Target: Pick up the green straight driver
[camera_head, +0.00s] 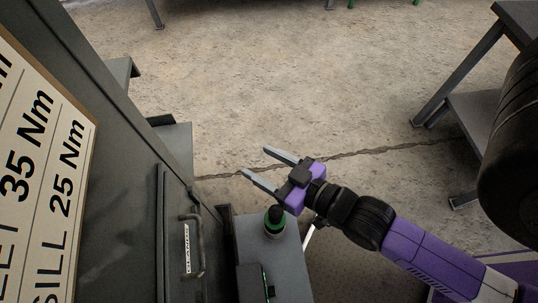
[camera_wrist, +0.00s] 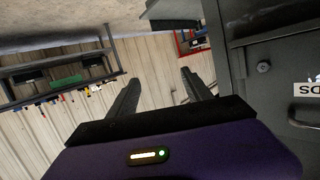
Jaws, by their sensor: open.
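A black object with a green band (camera_head: 274,222) stands upright on a grey surface at the bottom middle of the head view. It may be the green straight driver, but I cannot tell for sure. A darker item with a thin green edge (camera_head: 267,285) is nearer the bottom edge, partly cut off. My gripper (camera_head: 254,160) is open and empty, above and beyond the green-banded object in the picture and apart from it. In the wrist view my gripper (camera_wrist: 159,76) points toward a far wall, with nothing between its fingers.
A grey cabinet (camera_head: 130,160) with a handle and a torque sign (camera_head: 40,150) fills the left. The grey surface (camera_head: 285,262) is a small top beside it. A metal table (camera_head: 470,90) stands at right. A wall rack (camera_wrist: 60,75) with several coloured tools is far off. Open floor lies ahead.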

